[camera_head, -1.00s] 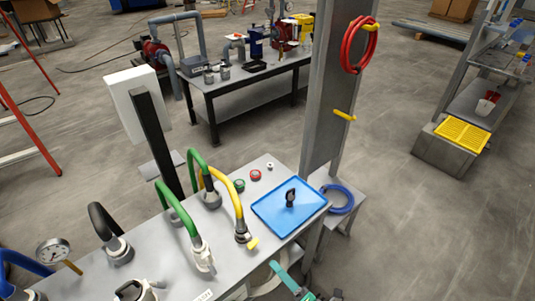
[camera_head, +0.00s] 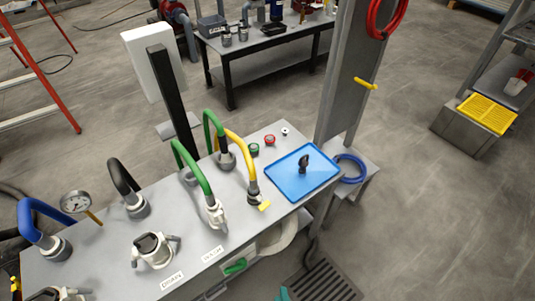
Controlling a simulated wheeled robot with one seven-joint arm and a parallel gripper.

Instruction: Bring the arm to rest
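Of my arm, only a small teal tip (camera_head: 283,294) shows, at the bottom edge just left of the floor grate. It looks like part of my gripper. The rest of the gripper is cut off by the frame, so I cannot see whether it is open or holds anything. It appears in front of the near side of the grey bench (camera_head: 215,258), apart from the things on top.
The bench bears a blue tray (camera_head: 285,192) with a black-handled item (camera_head: 304,163), green hoses (camera_head: 192,168), a yellow hose (camera_head: 240,152) and a gauge (camera_head: 75,202). A grey post (camera_head: 345,95) stands behind. A green handle (camera_head: 235,266) juts at the bench front. Open floor lies right.

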